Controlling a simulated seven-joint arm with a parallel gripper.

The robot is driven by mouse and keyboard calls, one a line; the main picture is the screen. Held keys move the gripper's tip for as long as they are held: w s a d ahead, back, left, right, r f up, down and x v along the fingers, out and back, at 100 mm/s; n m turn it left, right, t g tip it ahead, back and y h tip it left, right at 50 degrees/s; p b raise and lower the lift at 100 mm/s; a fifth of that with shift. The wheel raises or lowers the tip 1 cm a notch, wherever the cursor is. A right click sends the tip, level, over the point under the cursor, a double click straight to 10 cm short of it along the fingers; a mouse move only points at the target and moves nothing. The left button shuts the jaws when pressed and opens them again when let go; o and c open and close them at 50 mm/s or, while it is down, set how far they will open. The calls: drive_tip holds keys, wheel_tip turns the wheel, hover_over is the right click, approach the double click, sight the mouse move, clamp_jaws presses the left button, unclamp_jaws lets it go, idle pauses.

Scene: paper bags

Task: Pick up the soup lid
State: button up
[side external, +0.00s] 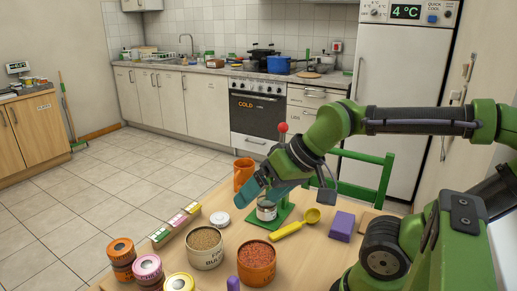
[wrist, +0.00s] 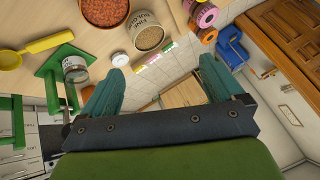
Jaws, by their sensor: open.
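A small white round lid (side external: 219,218), which looks like the soup lid, lies flat on the wooden table left of a green stand. It also shows in the wrist view (wrist: 120,59), near the tip of the left finger. A small labelled can (side external: 267,209) sits on the green stand (side external: 283,213); its label is too small to read. My gripper (side external: 266,193) is open, with teal fingers above the table close to the can. In the wrist view its fingers (wrist: 163,70) are spread wide with nothing between them.
A tub of bulgur (side external: 205,248) and a tub of red grains (side external: 256,262) stand in front of the lid. An orange mug (side external: 243,174) is behind. A yellow scoop (side external: 296,224) and purple block (side external: 342,226) lie right. Striped boxes (side external: 175,225) and several jars stand left.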

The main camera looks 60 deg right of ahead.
drive_tip(key=g+h, duration=0.2)
drive_tip(key=g, duration=0.5)
hover_over(220, 217)
wheel_tip(220, 217, down, 7)
drive_tip(key=shift+n, duration=0.5)
wheel_tip(220, 217, down, 17)
drive_tip(key=shift+a+f, duration=0.1)
drive_tip(key=shift+f, duration=0.05)
